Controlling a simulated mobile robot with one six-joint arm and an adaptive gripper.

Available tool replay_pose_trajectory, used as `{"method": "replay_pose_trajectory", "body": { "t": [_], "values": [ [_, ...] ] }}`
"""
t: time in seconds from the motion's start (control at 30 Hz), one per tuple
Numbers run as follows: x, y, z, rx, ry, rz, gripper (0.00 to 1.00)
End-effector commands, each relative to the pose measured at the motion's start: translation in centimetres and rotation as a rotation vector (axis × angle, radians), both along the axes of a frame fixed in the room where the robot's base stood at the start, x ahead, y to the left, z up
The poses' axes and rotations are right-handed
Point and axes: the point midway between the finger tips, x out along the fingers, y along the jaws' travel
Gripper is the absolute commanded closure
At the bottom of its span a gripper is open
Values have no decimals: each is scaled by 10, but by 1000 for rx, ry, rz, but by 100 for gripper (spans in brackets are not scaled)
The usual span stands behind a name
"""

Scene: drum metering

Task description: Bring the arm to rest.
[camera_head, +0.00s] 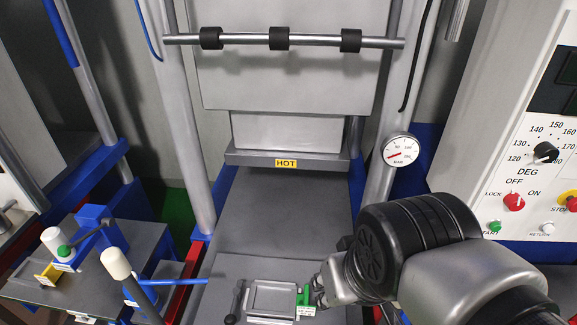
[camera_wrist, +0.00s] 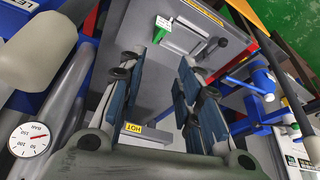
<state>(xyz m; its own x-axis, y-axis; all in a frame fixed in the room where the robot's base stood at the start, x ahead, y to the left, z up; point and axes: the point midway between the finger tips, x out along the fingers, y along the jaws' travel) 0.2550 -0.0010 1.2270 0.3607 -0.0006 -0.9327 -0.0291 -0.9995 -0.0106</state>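My arm reaches in from the lower right in the head view, with its dark wrist joint above the press's lower bed. My gripper (camera_head: 333,283) shows there as a small grey part just right of the green handle (camera_head: 304,298) of a grey mould (camera_head: 271,298); the wrist hides some of it. In the wrist view my gripper (camera_wrist: 160,72) has its two blue-padded fingers spread apart with nothing between them. The green handle (camera_wrist: 160,30) with its white tag lies beyond the fingertips, apart from them.
The press with its HOT label (camera_head: 286,163) stands behind. A pressure gauge (camera_head: 400,149) is on its right column. A control panel (camera_head: 530,150) with knobs stands at right. A side table (camera_head: 160,240) with white-handled tools and a blue stand (camera_head: 95,220) is at left.

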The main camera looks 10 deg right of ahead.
Motion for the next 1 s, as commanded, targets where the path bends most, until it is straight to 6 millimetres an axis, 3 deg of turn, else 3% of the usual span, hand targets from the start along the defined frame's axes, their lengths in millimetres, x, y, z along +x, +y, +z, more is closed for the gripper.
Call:
{"method": "replay_pose_trajectory", "body": {
  "t": [0.2, 0.47, 0.6, 1.0],
  "values": [
    [-16, 0, 5, -13, -41, 27, 68],
    [-17, 0, 5, -13, -40, 27, 68],
    [-17, 0, -7, -13, -40, 27, 68],
    [-16, 0, -4, -13, -40, 26, 68]
  ]
}}
